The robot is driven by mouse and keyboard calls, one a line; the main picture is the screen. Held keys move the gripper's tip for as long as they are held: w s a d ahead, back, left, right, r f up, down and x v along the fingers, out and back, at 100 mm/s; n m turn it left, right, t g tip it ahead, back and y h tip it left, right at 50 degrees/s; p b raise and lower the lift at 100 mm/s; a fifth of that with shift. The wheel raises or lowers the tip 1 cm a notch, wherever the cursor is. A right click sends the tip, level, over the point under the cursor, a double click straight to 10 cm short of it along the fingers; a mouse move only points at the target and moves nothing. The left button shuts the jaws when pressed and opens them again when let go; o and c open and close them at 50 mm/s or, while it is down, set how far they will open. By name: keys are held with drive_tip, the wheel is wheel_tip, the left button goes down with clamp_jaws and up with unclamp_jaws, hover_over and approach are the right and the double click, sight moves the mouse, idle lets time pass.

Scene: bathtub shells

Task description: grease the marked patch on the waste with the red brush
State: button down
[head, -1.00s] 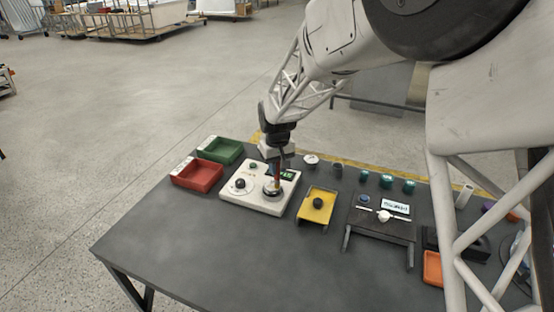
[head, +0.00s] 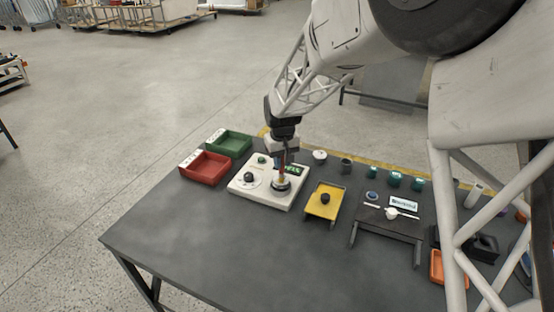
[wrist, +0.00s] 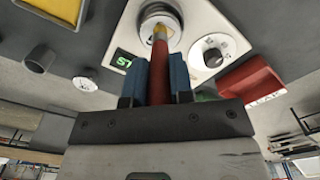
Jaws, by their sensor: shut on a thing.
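My gripper (head: 284,152) is above the white panel (head: 243,196), pointing down. It is shut on the red brush (head: 283,170), whose red handle (wrist: 160,85) stands between the two blue fingers in the wrist view. The brush's yellowish lower end (wrist: 160,33) is over the round metal waste (head: 281,188) and appears to meet it. The waste also shows in the wrist view (wrist: 150,17), partly covered by the brush. I cannot make out the marked patch or tell whether the bristles press on it.
The panel also carries a black knob (head: 249,177) and a green display (head: 294,169). Red (head: 205,170) and green (head: 230,143) bins stand left, a yellow tray (head: 315,212) right. Farther right is a dark stand (head: 385,233) with small items. The table front (head: 230,255) is clear.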

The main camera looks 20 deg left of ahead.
drive_tip(key=shift+d+r, duration=0.1)
drive_tip(key=shift+d, duration=0.65)
wheel_tip(320, 180, up, 8)
idle(1.0)
